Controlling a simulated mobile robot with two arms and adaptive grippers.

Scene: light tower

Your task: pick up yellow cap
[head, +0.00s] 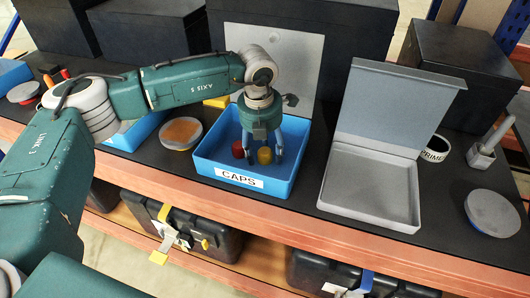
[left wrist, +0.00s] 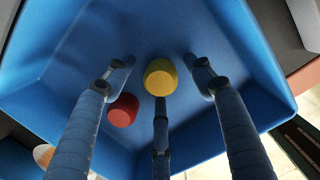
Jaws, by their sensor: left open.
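The yellow cap (head: 264,156) sits in the blue bin labelled CAPS (head: 205,157), with the red cap (head: 238,149) just to its left. My left gripper (head: 262,150) points down into the bin above the yellow cap. In the left wrist view its three fingers (left wrist: 160,82) are spread and empty. The yellow cap (left wrist: 159,77) shows between the fingertips there, with one finger directly below it in the picture. The red cap (left wrist: 123,110) lies close to the left finger. I cannot tell whether any finger touches a cap. My right gripper is not in view.
The bin's walls (left wrist: 245,45) surround the fingers. An open grey box (head: 370,190) stands to the right of the bin, and a round container with an orange top (head: 181,131) to the left. Large dark cases (head: 300,30) stand behind. The shelf's front edge (head: 300,228) runs below.

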